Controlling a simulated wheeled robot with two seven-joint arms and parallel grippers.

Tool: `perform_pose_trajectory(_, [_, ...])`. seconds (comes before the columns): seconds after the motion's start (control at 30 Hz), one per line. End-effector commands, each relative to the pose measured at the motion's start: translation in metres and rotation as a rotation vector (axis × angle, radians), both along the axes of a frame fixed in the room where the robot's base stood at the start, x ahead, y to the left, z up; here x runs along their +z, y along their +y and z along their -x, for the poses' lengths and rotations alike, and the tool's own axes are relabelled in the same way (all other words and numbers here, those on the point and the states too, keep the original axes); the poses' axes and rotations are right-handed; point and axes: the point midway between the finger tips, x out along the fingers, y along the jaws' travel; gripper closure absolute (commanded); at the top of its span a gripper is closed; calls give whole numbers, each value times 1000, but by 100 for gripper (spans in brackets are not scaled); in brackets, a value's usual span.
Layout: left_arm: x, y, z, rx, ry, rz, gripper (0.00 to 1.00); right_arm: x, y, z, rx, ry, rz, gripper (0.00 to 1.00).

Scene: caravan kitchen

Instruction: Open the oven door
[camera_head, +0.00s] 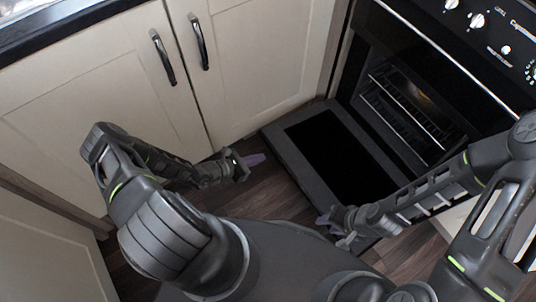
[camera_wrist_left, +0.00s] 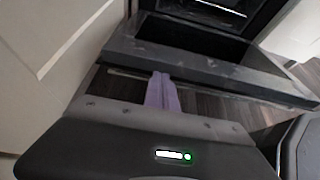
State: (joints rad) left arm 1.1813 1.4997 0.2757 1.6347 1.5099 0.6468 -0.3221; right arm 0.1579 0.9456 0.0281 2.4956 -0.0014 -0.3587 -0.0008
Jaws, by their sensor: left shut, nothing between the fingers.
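The oven (camera_head: 415,90) is at the upper right in the head view. Its door (camera_head: 335,155) is folded down, low over the floor, with its dark inner panel facing up and the cavity exposed. My left gripper (camera_head: 256,159) is shut and empty, just left of the door. In the left wrist view its purple fingers (camera_wrist_left: 162,92) are together, in front of the lowered door (camera_wrist_left: 200,70), whose handle bar shows below the door's edge. My right gripper (camera_head: 328,220) is at the door's near end; my arm partly hides it, and I cannot tell whether it touches the door.
Cream cupboards (camera_head: 250,65) with dark handles stand left of the oven. Another cream cupboard (camera_head: 45,255) is at the lower left. Knobs (camera_head: 478,20) sit on the oven's upper panel. A strip of dark wood floor (camera_head: 265,195) is clear between the cupboards and my base.

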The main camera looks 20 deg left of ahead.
Motion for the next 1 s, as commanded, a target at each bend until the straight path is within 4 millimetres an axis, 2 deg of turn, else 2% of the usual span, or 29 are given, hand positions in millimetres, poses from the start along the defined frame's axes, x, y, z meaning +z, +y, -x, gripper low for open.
perform_pose_trajectory(0.03, [8, 5, 6, 1, 1, -2, 100, 5, 0, 0, 0, 0, 0, 64])
perform_pose_trajectory(0.23, [19, 13, 19, 0, 1, 1, 100, 8, 0, 0, 0, 1, 0, 64])
perform_pose_trajectory(0.87, [19, 14, 21, -2, 1, 0, 100, 8, 0, 0, 0, 1, 1, 64])
perform_pose_trajectory(1.0, [21, 2, 24, -51, 8, -8, 100, 8, 0, 0, 0, 1, 0, 64])
